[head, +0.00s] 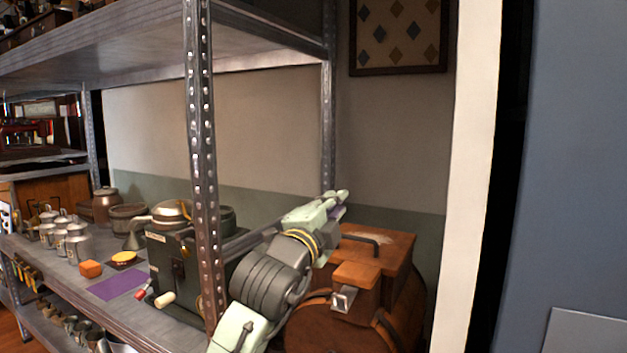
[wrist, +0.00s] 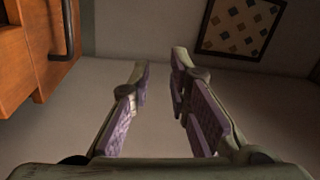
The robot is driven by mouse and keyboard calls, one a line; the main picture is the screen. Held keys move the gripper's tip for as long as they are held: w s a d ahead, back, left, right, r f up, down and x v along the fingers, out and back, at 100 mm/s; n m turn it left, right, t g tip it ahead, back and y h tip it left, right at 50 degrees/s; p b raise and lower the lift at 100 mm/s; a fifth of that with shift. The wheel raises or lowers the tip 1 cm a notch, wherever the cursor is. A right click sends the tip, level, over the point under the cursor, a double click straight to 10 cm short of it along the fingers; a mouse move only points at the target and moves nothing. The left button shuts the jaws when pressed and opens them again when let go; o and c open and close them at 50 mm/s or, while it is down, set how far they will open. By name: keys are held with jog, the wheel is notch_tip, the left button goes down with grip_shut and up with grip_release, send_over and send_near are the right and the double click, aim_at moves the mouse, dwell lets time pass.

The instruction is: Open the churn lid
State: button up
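The churn (head: 345,325) is a brown wooden barrel at the lower right of the head view. Its orange-brown lid (head: 385,247) lies flat on top, looks closed, and has a dark curved handle (head: 358,240). In the wrist view the lid's wooden edge (wrist: 22,60) and the handle (wrist: 66,28) show at the upper left. My gripper (head: 338,200) is up beside and above the lid's left far side, apart from it. In the wrist view my gripper (wrist: 157,85) has its two purple-padded fingers spread, with nothing between them. The churn's lower part is partly hidden by my arm.
A metal shelf post (head: 202,150) stands left of my arm, with an upper shelf (head: 130,50) above. A dark green box (head: 170,265), several metal cups (head: 78,243) and an orange block (head: 91,269) sit on the lower shelf. A diamond-patterned panel (head: 400,35) hangs on the wall.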

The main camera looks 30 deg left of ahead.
jog(key=s+a+r+n+t+y, duration=0.1)
jog(key=s+r+n+t, duration=0.2)
jog(key=s+r, duration=0.3)
jog(key=shift+s+r+t+y, duration=0.2)
jog(key=shift+r+t+y, duration=0.1)
jog(key=shift+r, duration=0.1)
